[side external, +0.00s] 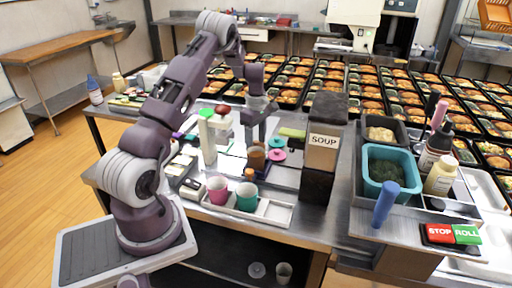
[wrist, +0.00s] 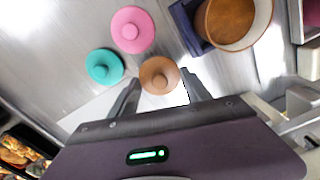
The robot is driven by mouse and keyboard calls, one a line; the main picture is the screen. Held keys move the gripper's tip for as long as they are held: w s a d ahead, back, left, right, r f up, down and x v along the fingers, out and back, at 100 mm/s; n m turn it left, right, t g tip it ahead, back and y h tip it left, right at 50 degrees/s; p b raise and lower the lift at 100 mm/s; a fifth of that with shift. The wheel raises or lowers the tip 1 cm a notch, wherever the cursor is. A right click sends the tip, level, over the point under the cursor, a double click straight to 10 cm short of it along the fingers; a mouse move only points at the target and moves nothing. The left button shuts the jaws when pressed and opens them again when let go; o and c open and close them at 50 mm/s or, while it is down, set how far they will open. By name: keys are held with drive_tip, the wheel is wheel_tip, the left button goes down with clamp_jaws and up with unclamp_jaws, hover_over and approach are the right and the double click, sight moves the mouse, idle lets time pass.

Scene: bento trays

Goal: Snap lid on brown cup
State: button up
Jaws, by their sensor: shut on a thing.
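The brown lid (wrist: 159,75), a round disc with a knob, is between the fingertips of my gripper (wrist: 160,92) in the wrist view. My gripper is shut on it. The side view shows my gripper (side external: 259,138) low over the steel table, where I cannot make out the lid. The brown cup (wrist: 243,20) stands in a dark blue holder (wrist: 188,27) at the upper right of the wrist view, apart from the lid. In the side view the brown cup (side external: 257,158) is just below my gripper.
A pink lid (wrist: 133,30) and a teal lid (wrist: 104,66) lie beside the brown lid. A pink cup (side external: 217,189) and a teal cup (side external: 246,196) stand in a white tray (side external: 275,213). The tall SOUP dispenser (side external: 323,150) stands to the right. Bento trays fill the back.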

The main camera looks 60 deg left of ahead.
sight(256, 142)
drive_tip(key=r, duration=0.8)
drive_tip(key=shift+d, duration=0.3)
drive_tip(key=s+d+r, duration=0.5)
drive_tip(key=d, duration=0.4)
wheel_tip(256, 142, down, 6)
drive_tip(key=shift+a+m, duration=0.15)
drive_tip(key=shift+m, duration=0.15)
drive_tip(key=shift+w+f, duration=0.1)
drive_tip(key=shift+f, duration=0.05)
idle(0.5)
drive_tip(key=o, duration=1.4)
drive_tip(key=shift+c, duration=0.2)
drive_tip(key=o, duration=0.4)
